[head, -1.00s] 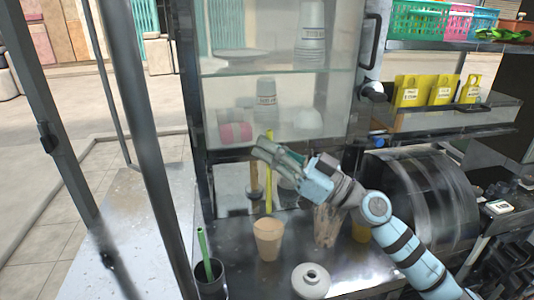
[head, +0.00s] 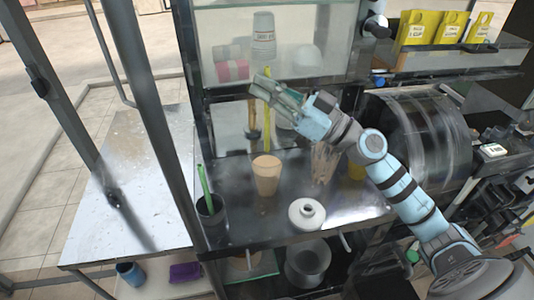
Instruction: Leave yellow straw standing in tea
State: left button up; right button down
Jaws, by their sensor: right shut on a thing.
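A tan paper cup (head: 267,178) stands upright on the dark metal counter; its contents are hard to make out. My right gripper (head: 264,90) is above the cup, level with the lower cabinet shelf. It is shut on a thin yellow straw (head: 267,136) that hangs nearly upright. The straw's lower end shows just above the cup's rim, in line with it; I cannot tell whether it is over the cup or behind it. My left gripper is not in view.
A dark cup (head: 211,211) with a green straw (head: 204,183) stands at the counter's left. A white round lidded pot (head: 307,214) is at the front. A bundle of sticks (head: 323,163) stands right of the cup. A glass cabinet (head: 230,27) rises behind.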

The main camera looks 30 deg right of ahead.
aim_at(267, 151)
jog(key=shift+f+b, duration=3.8)
jog(key=shift+f, duration=2.4)
jog(key=c, duration=1.7)
grip_release()
jog(key=shift+o, duration=0.2)
jog(key=shift+r, duration=0.1)
notch_tip(267, 151, up, 7)
jog(key=p, duration=0.9)
